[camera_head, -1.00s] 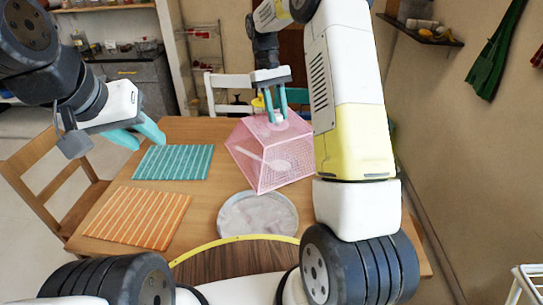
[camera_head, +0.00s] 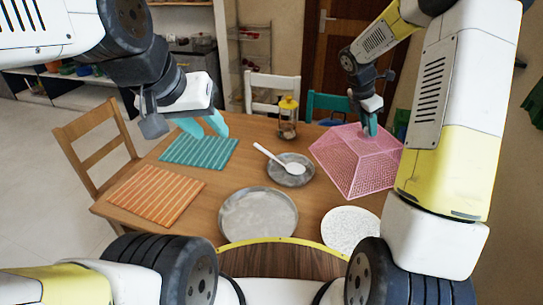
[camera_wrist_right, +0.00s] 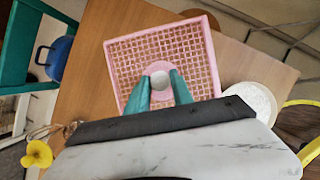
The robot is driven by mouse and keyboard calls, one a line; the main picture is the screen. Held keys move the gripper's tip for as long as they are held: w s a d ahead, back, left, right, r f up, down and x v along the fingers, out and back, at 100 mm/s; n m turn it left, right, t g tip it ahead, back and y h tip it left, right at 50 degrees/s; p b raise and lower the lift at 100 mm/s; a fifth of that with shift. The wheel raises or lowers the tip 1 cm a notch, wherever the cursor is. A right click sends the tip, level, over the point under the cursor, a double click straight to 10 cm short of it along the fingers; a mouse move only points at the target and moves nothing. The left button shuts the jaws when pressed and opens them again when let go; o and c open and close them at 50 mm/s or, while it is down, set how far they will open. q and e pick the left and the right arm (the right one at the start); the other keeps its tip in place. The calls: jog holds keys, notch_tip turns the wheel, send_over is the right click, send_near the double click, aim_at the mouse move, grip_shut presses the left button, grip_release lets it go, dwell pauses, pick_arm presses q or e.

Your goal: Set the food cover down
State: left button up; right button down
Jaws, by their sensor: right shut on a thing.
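The pink mesh food cover (camera_head: 355,165) is at the right part of the table in the head view. My right gripper (camera_head: 371,128) is shut on the knob at its top. In the right wrist view the cover (camera_wrist_right: 205,55) spreads out beneath the fingers (camera_wrist_right: 160,88), which clasp the pale round knob (camera_wrist_right: 160,80). I cannot tell whether its lower rim touches the table. My left gripper (camera_head: 205,126) is empty and open above the teal striped mat (camera_head: 200,152).
A grey dish (camera_head: 288,178) with a white spoon (camera_head: 272,156) stands left of the cover. A large grey plate (camera_head: 258,216) and a white speckled plate (camera_head: 350,230) are at the front. A yellow-topped jar (camera_head: 288,118) stands at the back, an orange mat (camera_head: 155,194) at left.

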jog(key=n, duration=0.2)
jog(key=d+n+t+y, duration=0.1)
jog(key=d+n, duration=0.1)
jog(key=n, duration=0.1)
jog(key=shift+w+d+n+t, duration=0.25)
jog(key=shift+w+n+t, duration=0.05)
jog(key=shift+t, duration=0.1)
jog(key=n, duration=0.1)
jog(key=n+y, duration=0.1)
jog(key=shift+w+d+r+n+t, duration=0.15)
jog(key=shift+d+n+t, duration=0.15)
jog(key=shift+w+d+r+n+y, duration=0.1)
jog(key=shift+n+y, duration=0.15)
jog(key=shift+n, duration=0.4)
jog(key=shift+d+r+n+y, duration=0.1)
jog(key=shift+n+y, duration=0.15)
jog(key=shift+n, duration=0.4)
notch_tip(320, 180, down, 10)
jog(key=shift+f, duration=0.15)
jog(key=c, duration=1.1)
grip_release()
